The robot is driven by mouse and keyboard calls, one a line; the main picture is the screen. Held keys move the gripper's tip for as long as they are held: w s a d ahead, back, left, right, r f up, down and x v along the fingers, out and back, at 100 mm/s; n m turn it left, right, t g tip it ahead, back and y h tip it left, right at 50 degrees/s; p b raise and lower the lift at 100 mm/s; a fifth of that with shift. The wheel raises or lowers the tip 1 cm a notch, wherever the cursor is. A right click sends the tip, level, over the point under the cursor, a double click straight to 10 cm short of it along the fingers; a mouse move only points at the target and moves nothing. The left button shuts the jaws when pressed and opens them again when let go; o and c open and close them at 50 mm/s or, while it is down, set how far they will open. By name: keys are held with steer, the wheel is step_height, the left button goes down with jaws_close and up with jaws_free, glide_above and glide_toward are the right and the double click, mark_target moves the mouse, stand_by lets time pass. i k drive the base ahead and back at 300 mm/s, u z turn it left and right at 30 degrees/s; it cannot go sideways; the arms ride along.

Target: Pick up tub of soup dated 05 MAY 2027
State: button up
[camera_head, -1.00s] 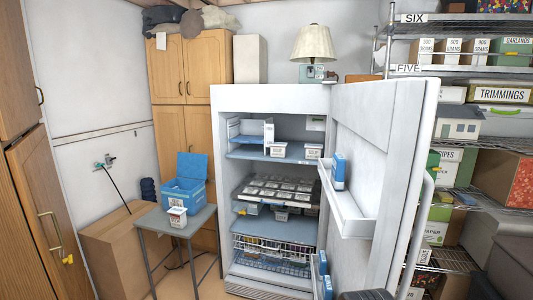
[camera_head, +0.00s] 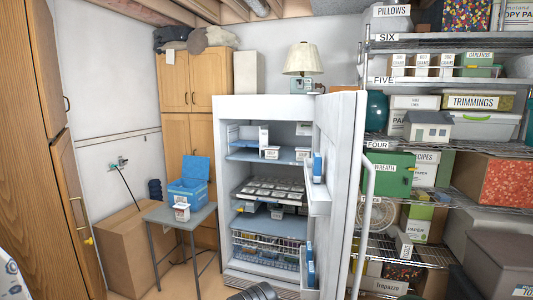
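Small white tubs with labels stand in the open refrigerator (camera_head: 224,180). Two are on its upper shelf, a left tub (camera_head: 271,153) and a right tub (camera_head: 301,154). Another tub (camera_head: 276,212) is under the wire rack of pale flat-topped items (camera_head: 270,188). One more white tub (camera_head: 181,212) stands on the small grey table (camera_head: 204,216), in front of a blue cooler (camera_head: 190,193) with its lid up. The labels are too small to read, so I cannot tell which is dated 05 MAY 2027. My gripper's fingers do not show.
The refrigerator door (camera_head: 341,190) stands open on the right, with blue-and-white packages in its bins. Shelving (camera_head: 420,148) with boxes fills the right side. A cardboard box (camera_head: 125,240) stands left of the table. Some floor is clear before the table.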

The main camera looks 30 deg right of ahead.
mark_target(271, 152)
steer(key=z, duration=0.35)
steer(key=i, duration=2.35)
steer(key=z, duration=0.5)
